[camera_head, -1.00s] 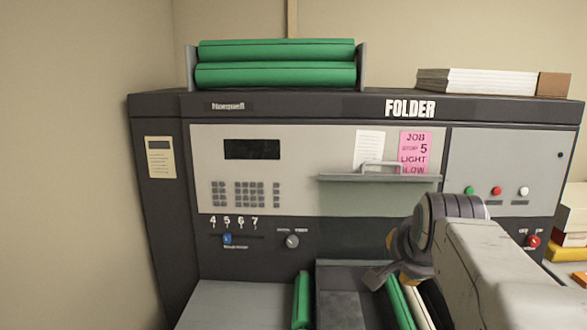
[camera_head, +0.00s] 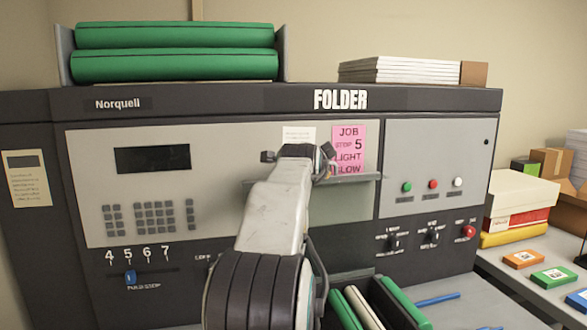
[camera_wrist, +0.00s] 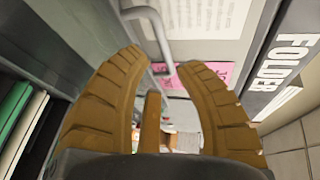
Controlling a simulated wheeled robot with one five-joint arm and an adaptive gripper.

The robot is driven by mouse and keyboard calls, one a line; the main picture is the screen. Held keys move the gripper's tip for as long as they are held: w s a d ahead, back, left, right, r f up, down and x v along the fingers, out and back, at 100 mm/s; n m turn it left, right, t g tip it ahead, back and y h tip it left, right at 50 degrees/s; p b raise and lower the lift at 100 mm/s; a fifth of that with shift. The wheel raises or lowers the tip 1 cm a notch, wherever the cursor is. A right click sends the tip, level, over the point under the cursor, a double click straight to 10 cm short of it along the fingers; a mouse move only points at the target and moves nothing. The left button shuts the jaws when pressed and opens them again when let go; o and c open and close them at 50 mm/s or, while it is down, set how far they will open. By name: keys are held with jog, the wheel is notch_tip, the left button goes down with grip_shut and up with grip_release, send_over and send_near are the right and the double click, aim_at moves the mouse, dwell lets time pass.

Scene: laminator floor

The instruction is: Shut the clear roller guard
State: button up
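The clear roller guard (camera_head: 350,206) is a see-through greenish panel on the folder's front. A grey lip (camera_head: 358,181) runs along its top, and the panel stands raised above the rollers. My arm hides its left part and its handle in the head view. In the wrist view the grey bar handle (camera_wrist: 163,42) shows just beyond the fingertips, roughly in line with the gap between them. My gripper (camera_wrist: 162,62) has its two brown fingers apart with nothing gripped. In the head view my gripper (camera_head: 298,158) is in front of the guard's top; its fingertips are hard to make out there.
Green and cream rollers (camera_head: 375,305) lie below the guard. Green rolls (camera_head: 175,65) and a paper stack (camera_head: 415,70) sit on top of the machine. A pink note (camera_head: 349,146) is behind the gripper. A side table (camera_head: 495,265) with boxes stands at the right.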

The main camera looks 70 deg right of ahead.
jog(key=shift+r+p+x, duration=0.15)
jog(key=shift+p+x, duration=0.6)
jog(key=shift+p, duration=0.05)
jog(key=shift+r+p+x, duration=0.15)
jog(key=shift+p+x, duration=0.55)
jog(key=shift+p, duration=0.05)
jog(key=shift+p+x, duration=0.9)
jog(key=shift+x, duration=0.25)
jog(key=shift+f+p+x, duration=0.2)
jog(key=shift+p+x, duration=0.1)
jog(key=shift+x, duration=0.75)
jog(key=shift+o, duration=0.4)
jog(key=shift+s, duration=0.1)
grip_shut()
